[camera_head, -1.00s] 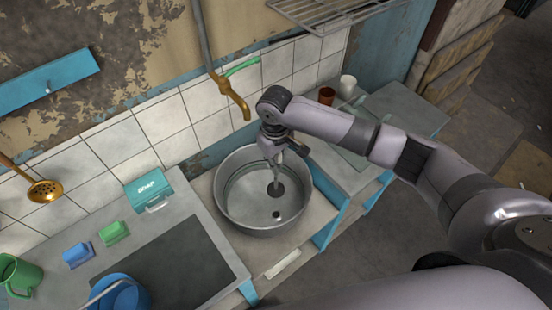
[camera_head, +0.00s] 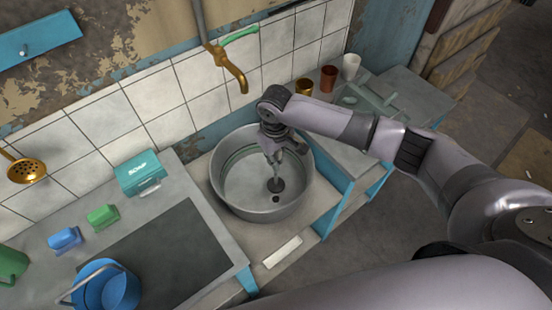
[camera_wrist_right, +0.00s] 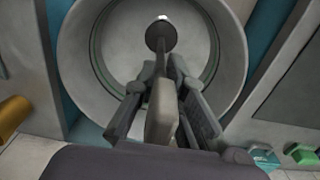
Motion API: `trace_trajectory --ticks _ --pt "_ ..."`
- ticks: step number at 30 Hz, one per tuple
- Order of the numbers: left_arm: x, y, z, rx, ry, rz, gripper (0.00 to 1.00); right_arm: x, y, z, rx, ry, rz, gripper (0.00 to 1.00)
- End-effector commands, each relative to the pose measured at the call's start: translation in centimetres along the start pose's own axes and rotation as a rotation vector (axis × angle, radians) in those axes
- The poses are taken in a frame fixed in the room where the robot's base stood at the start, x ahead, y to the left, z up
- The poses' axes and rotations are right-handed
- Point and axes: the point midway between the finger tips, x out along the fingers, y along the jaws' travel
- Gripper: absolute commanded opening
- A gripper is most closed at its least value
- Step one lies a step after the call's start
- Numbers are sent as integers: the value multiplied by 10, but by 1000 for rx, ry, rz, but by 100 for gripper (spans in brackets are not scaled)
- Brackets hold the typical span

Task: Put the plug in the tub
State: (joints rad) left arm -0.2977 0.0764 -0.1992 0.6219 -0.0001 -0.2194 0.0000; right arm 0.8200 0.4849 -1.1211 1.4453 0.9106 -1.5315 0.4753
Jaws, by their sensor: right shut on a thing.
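The tub (camera_head: 228,192) is a round grey metal basin set in the counter. A small dark drain hole (camera_head: 276,199) shows in its floor. My right gripper (camera_head: 273,153) is over the tub, pointing down, and is shut on the plug. The plug (camera_head: 276,185) shows as a dark disc below the fingers, just behind the hole in the head view and apart from it. In the right wrist view, the plug's dark disc (camera_wrist_right: 160,38) lies beyond the fingers (camera_wrist_right: 162,100), with a pale grey shaft between them. The gap between disc and tub floor cannot be told. My left gripper is not in view.
A brass tap (camera_head: 229,68) hangs over the back of the tub. A teal soap box (camera_head: 140,174), green and blue blocks and a blue bucket (camera_head: 108,287) stand on the left counter. Several cups (camera_head: 328,79) stand at the back right.

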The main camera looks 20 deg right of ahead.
Motion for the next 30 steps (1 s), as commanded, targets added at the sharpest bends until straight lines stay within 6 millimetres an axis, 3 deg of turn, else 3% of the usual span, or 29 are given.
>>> trace_trajectory --ticks 3,30 --pt "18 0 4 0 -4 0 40 16 0 0 0 1 0 0" --pt "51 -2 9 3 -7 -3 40 93 -2 0 0 0 -1 0"
